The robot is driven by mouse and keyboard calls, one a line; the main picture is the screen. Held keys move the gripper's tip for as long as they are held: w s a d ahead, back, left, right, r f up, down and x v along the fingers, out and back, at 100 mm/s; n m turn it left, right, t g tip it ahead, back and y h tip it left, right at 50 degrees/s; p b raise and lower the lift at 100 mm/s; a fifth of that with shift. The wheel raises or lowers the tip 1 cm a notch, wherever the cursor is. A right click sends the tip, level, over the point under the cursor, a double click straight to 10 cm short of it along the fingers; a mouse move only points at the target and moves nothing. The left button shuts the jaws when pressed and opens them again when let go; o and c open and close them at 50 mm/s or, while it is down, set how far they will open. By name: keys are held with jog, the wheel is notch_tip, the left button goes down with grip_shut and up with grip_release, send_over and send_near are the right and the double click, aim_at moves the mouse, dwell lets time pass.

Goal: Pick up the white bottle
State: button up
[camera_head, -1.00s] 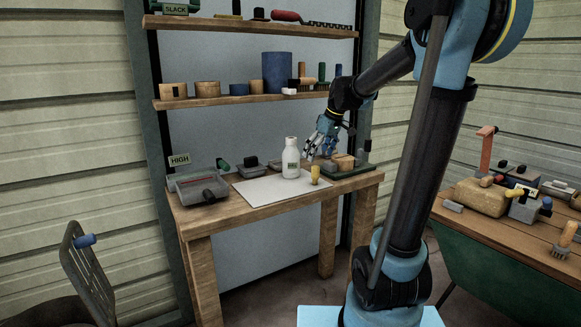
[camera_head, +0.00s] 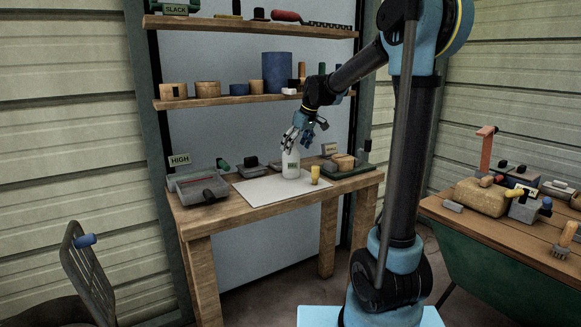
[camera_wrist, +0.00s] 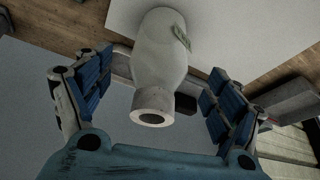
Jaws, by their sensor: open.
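The white bottle (camera_head: 291,164) stands upright on a pale sheet on the wooden table. Its neck is partly hidden behind my gripper in the head view. My gripper (camera_head: 291,147) is at the bottle's top. In the wrist view the bottle (camera_wrist: 158,50) shows its open mouth toward the camera, with a green label mark on its side. My gripper (camera_wrist: 150,95) is open there, with one blue-padded finger to each side of the bottle and a visible gap on both sides.
The pale sheet (camera_head: 262,192) lies under the bottle. A small yellow object (camera_head: 315,175) stands close to its right. A green tray (camera_head: 352,172) with wooden blocks is farther right. A grey box (camera_head: 200,188) sits at the table's left. Shelves (camera_head: 250,97) hang behind and above.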

aim_at(291, 155)
jog(key=shift+w+a, duration=0.3)
jog(key=shift+a, duration=0.05)
jog(key=x, duration=0.5)
jog(key=shift+w+a, duration=0.1)
jog(key=c, duration=1.6)
